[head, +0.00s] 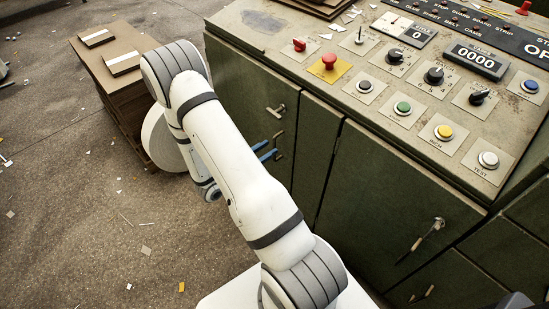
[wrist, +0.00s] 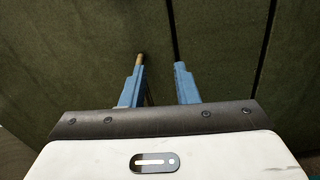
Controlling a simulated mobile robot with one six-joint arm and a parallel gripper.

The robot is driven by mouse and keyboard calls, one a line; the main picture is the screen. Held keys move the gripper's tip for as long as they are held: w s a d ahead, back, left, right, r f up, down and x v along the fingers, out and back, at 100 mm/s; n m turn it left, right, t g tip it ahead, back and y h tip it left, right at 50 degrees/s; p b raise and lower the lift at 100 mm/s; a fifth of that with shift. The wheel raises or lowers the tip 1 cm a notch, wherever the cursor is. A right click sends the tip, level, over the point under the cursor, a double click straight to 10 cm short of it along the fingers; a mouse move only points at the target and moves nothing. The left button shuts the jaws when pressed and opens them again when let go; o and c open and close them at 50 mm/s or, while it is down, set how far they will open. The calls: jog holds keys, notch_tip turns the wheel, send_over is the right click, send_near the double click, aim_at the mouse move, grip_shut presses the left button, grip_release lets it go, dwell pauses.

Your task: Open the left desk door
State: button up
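The left desk door (head: 240,90) is a dark green panel on the front of the control desk and looks shut. A small T-shaped latch (head: 277,110) sits near its right edge, with a slim handle (head: 279,142) below it. My gripper (head: 267,151) is close in front of this handle, its blue fingers pointing at the door. In the wrist view my gripper (wrist: 160,68) is open, with a gap between the fingers. A brass-coloured piece (wrist: 140,58) shows at the left fingertip; I cannot tell whether they touch.
A narrow green panel (head: 315,150) and a right door (head: 390,210) with its own handle (head: 428,236) adjoin. The desk top (head: 330,115) carries buttons and knobs. A stack of brown board (head: 115,65) stands at left. The littered floor (head: 70,220) is otherwise open.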

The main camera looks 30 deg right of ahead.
aim_at(274, 159)
notch_tip(274, 159, down, 8)
jog(key=w+n+t+b, duration=0.2)
jog(key=n+t, duration=0.1)
jog(key=n, duration=0.1)
jog(key=b+x, duration=0.1)
jog(key=x, duration=0.5)
jog(key=shift+w+d, duration=0.25)
jog(key=shift+d, duration=0.1)
grip_shut()
